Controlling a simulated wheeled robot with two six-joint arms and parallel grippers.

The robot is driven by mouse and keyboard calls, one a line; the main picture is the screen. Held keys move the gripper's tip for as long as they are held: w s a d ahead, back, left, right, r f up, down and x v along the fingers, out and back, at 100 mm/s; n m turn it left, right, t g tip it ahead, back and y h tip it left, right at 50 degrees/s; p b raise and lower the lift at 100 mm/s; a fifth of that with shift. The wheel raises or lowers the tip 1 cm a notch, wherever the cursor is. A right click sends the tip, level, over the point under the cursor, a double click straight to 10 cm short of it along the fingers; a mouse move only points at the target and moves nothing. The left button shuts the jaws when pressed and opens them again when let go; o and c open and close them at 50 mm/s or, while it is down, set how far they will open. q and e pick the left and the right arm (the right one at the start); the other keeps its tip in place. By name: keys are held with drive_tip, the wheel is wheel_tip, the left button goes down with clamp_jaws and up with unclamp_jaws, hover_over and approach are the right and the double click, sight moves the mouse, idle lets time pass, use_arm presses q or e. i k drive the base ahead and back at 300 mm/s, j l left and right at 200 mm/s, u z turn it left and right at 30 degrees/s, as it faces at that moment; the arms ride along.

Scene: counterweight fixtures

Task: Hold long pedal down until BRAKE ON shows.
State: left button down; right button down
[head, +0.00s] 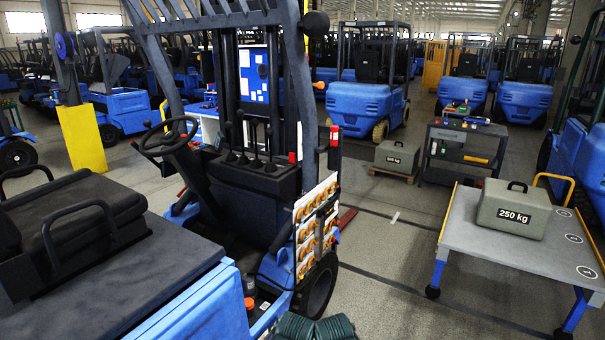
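A blue forklift (205,305) fills the left and middle of the head view, with its black steering wheel (168,136), seat and several black levers (255,140) showing. Its footwell is dark and mostly hidden behind the blue side body. Small red and orange parts (249,303) show low near its edge. I cannot make out a long pedal there. No BRAKE ON sign can be read. Neither of my grippers can be made out in the view.
A grey wheeled table (500,235) at the right carries a 250 kg weight (513,208). Another weight (397,157) sits on a pallet beside a dark tool cart (462,160). A dark green ribbed thing (312,326) is at the bottom edge. Floor between forklift and table is clear.

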sight(232, 238)
drive_tip(key=i+z, duration=0.45)
drive_tip(key=i, duration=0.55)
drive_tip(key=i+l+u, duration=0.1)
drive_tip(key=i+u, duration=0.15)
drive_tip(key=i+l+u, duration=0.2)
drive_tip(key=i, duration=0.15)
drive_tip(key=i+u, duration=0.2)
drive_tip(key=u, duration=0.15)
drive_tip(key=i+u, duration=0.2)
drive_tip(key=u, duration=0.15)
drive_tip(key=i+l+u, duration=0.15)
drive_tip(key=u, duration=0.2)
drive_tip(key=i+u, duration=0.25)
drive_tip(key=i, duration=0.2)
